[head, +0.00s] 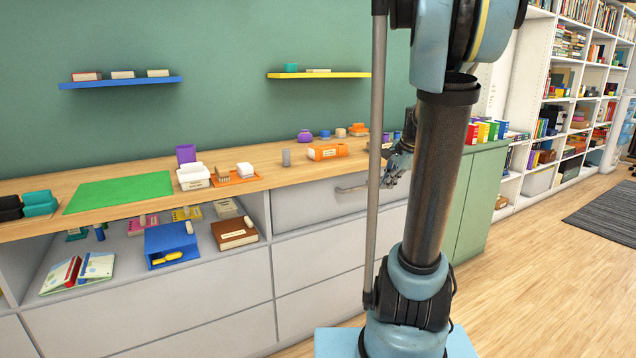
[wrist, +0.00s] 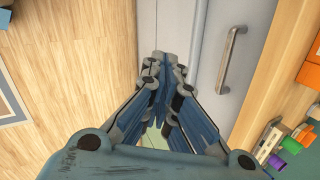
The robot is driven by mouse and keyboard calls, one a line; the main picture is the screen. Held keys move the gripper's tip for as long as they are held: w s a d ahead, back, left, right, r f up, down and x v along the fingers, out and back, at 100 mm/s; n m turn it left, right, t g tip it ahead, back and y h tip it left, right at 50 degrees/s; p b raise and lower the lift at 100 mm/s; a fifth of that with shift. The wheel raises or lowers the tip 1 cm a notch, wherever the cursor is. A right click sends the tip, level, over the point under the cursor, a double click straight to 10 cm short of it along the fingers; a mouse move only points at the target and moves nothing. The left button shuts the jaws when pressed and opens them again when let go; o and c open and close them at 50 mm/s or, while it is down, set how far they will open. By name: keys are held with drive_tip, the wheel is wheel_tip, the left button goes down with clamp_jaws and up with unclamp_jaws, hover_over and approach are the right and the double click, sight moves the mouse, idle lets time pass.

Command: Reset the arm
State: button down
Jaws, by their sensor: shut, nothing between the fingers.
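My gripper (wrist: 165,62) is shut and empty in the wrist view, its fingertips meeting in front of the light grey cabinet front. In the head view my gripper (head: 392,178) shows small and partly hidden behind my own arm, near the counter's front edge. A metal drawer handle (wrist: 232,60) is to the right of the fingertips in the wrist view, apart from them. The same handle (head: 352,188) shows in the head view on a closed grey drawer (head: 310,203).
The wooden counter (head: 110,205) holds a green mat (head: 118,191), an orange box (head: 327,151) and several small items. Below is an open shelf with a blue box (head: 171,244). Bookshelves (head: 545,100) stand at the right. The wooden floor (head: 540,275) is clear up to a dark rug (head: 610,214).

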drive_tip(key=s+a+f+n+h, duration=0.1)
drive_tip(key=s+f+n, duration=0.2)
drive_tip(key=s, duration=0.6)
drive_tip(key=s+a+f+n+g+h, duration=0.1)
drive_tip(key=s+f+n, duration=0.3)
drive_tip(key=s, duration=0.5)
drive_tip(key=s+a+f+n+h, duration=0.1)
drive_tip(key=s+a+f+n, duration=0.1)
drive_tip(key=s+f+n, duration=0.2)
drive_tip(key=s+n, duration=0.3)
drive_tip(key=s, duration=0.3)
drive_tip(key=shift+a+f+n+g, duration=0.25)
drive_tip(key=shift+a+n+g, duration=0.05)
drive_tip(key=shift+g, duration=0.1)
drive_tip(key=shift+s, duration=0.1)
drive_tip(key=shift+w+f, duration=0.2)
drive_tip(key=shift+w, duration=0.25)
